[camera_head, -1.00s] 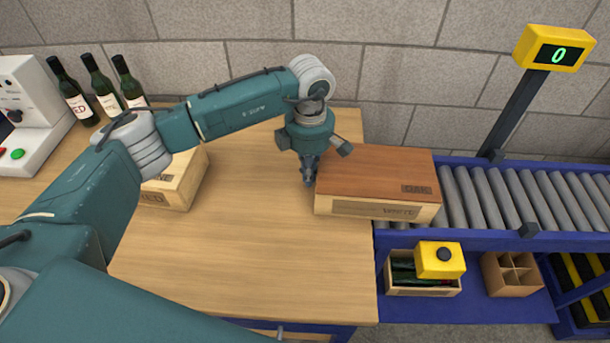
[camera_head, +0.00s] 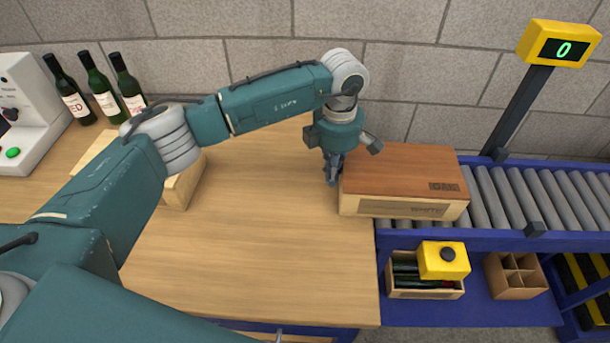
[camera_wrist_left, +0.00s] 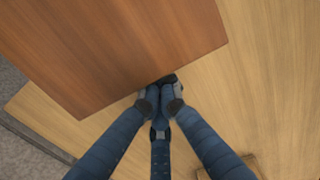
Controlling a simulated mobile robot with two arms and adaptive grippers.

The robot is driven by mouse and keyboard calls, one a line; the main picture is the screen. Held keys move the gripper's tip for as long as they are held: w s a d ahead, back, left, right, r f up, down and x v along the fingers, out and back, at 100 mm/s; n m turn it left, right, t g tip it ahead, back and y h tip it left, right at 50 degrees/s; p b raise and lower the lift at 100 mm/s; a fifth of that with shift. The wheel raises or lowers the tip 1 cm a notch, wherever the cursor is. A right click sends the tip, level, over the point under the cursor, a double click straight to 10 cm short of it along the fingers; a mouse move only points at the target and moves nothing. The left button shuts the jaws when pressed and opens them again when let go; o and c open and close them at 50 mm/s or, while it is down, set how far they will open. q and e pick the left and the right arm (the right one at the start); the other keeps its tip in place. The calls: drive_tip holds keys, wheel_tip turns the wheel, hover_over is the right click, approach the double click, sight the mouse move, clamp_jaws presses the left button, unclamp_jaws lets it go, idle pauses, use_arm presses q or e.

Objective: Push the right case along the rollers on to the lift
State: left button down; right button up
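The right case (camera_head: 405,172) is a wooden box with a reddish-brown lid and pale sides marked WHITE. It sits across the table's right edge, its right part over the rollers (camera_head: 510,195). My left gripper (camera_head: 333,178) points down at the case's left end, fingers drawn together, touching it or very close. In the left wrist view the fingertips (camera_wrist_left: 160,95) meet beside the lid (camera_wrist_left: 115,45) with nothing between them. Another pale case (camera_head: 180,185) stands at left, partly hidden by my left arm. My right gripper is out of view.
Several dark bottles (camera_head: 100,92) and a white machine (camera_head: 28,110) stand at the back left. The table's middle (camera_head: 250,230) is clear.

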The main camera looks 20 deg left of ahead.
sight(355, 169)
use_arm(q)
drive_tip(key=shift+w+d, duration=0.1)
drive_tip(key=shift+d, duration=0.2)
drive_tip(key=shift+w+d+b, duration=0.25)
drive_tip(key=shift+d+b, duration=0.25)
drive_tip(key=shift+d, duration=0.55)
drive_tip(key=shift+w+d+b, duration=0.2)
drive_tip(key=shift+d+b, duration=0.3)
drive_tip(key=shift+d, duration=0.55)
drive_tip(key=shift+w+d, duration=0.15)
drive_tip(key=shift+d, duration=0.3)
drive_tip(key=shift+d+b, duration=0.25)
drive_tip(key=shift+b, duration=0.1)
drive_tip(key=shift+a, duration=0.2)
drive_tip(key=shift+a, duration=0.4)
